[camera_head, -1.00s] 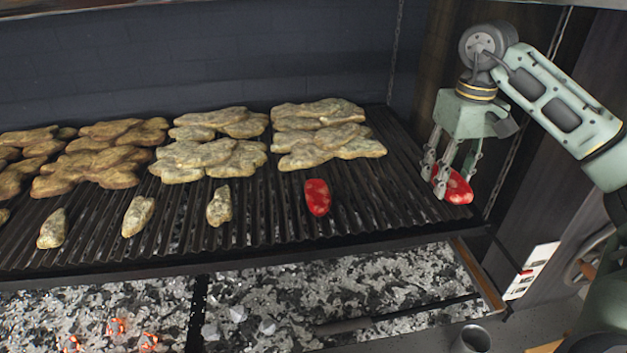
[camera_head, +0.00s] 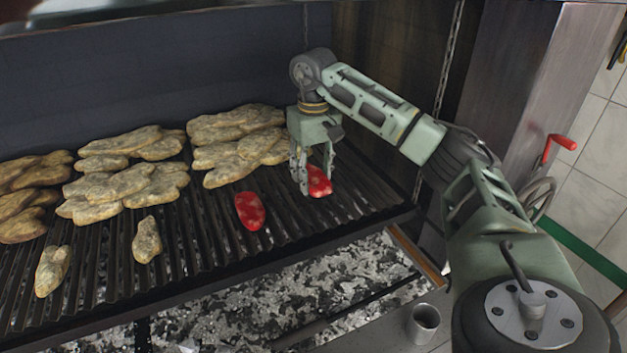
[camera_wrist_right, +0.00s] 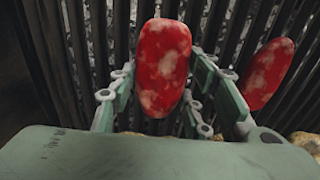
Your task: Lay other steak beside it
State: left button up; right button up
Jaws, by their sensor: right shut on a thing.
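One raw red steak (camera_head: 250,211) lies on the dark grill grate (camera_head: 345,215). My right gripper (camera_head: 312,188) is to the right of it, just above or at the grate, with its fingers pointing down. It is shut on the other red steak (camera_head: 320,181). In the right wrist view the held steak (camera_wrist_right: 164,66) sits between the fingers (camera_wrist_right: 158,100), and the lying steak (camera_wrist_right: 266,73) is apart from it on the right. I cannot tell whether the held steak touches the bars. My left gripper is not in view.
Piles of browned meat (camera_head: 240,135) cover the back and left of the grate, with smaller pieces (camera_head: 147,240) in front. A metal cup (camera_head: 423,323) stands at the front right. The grate right of my gripper is free.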

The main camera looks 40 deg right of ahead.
aim_at(314, 175)
notch_tip(314, 175, down, 3)
jog(key=shift+f+p, duration=0.15)
jog(key=shift+p, duration=0.4)
jog(key=shift+f, duration=0.15)
jog(key=o, duration=1.2)
jog(key=shift+f, duration=0.1)
jog(key=shift+o, duration=0.3)
jog(key=shift+r, duration=0.35)
notch_tip(314, 175, up, 6)
jog(key=shift+r+b, duration=0.1)
jog(key=shift+b, duration=1.15)
pick_arm(q)
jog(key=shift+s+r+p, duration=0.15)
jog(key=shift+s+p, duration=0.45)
jog(key=shift+p, duration=0.15)
pick_arm(e)
jog(key=shift+r, duration=2.8)
